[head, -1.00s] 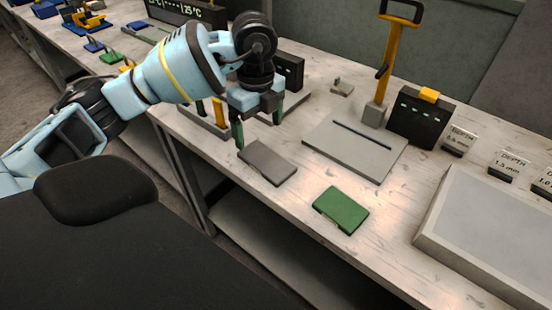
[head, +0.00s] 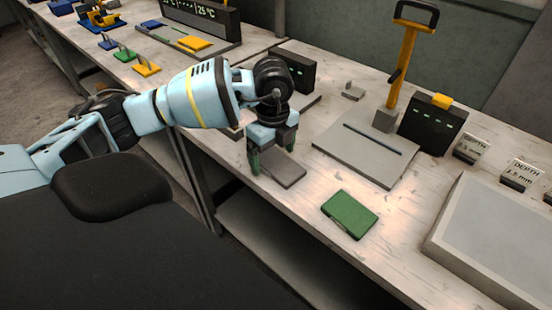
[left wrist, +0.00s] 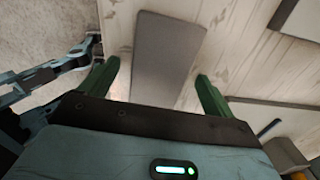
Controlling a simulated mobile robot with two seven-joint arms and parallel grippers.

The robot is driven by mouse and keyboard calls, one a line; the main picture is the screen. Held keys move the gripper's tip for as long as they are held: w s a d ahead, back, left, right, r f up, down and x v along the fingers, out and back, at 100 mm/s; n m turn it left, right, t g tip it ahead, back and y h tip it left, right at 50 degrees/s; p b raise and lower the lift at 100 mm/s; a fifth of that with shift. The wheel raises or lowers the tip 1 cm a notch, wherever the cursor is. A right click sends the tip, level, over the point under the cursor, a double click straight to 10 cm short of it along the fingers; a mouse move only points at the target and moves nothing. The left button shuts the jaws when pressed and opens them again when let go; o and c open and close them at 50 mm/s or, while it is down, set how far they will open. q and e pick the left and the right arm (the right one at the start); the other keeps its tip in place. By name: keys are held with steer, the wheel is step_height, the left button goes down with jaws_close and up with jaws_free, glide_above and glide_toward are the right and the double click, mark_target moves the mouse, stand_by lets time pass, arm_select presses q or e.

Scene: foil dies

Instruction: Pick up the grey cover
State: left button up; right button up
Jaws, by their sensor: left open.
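The grey cover (head: 283,171) is a flat grey slab lying on the bench near its front edge. In the left wrist view the grey cover (left wrist: 166,55) lies between the two green fingers, which do not touch it as far as I can see. My left gripper (head: 270,165) is open and empty, pointing down over the near end of the cover. It also shows in the left wrist view (left wrist: 158,88). My right gripper does not show.
A green block (head: 349,214) lies to the right of the cover. A grey plate (head: 340,150) with a dark slot and a yellow-handled lever (head: 403,65) stand behind. A large pale tray (head: 437,238) is at the right. The bench's front edge is close to the cover.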

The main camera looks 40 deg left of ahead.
mark_target(271, 162)
arm_select(q)
steer(key=shift+f, duration=0.1)
steer(key=c, duration=1.1)
steer(key=shift+r, duration=0.5)
steer(key=r, duration=0.1)
steer(key=s+r, duration=0.1)
steer(key=shift+r, duration=0.3)
steer(key=s+d+r, duration=0.1)
steer(key=s+d, duration=0.1)
steer(key=s, duration=1.3)
steer(key=shift+r, duration=0.2)
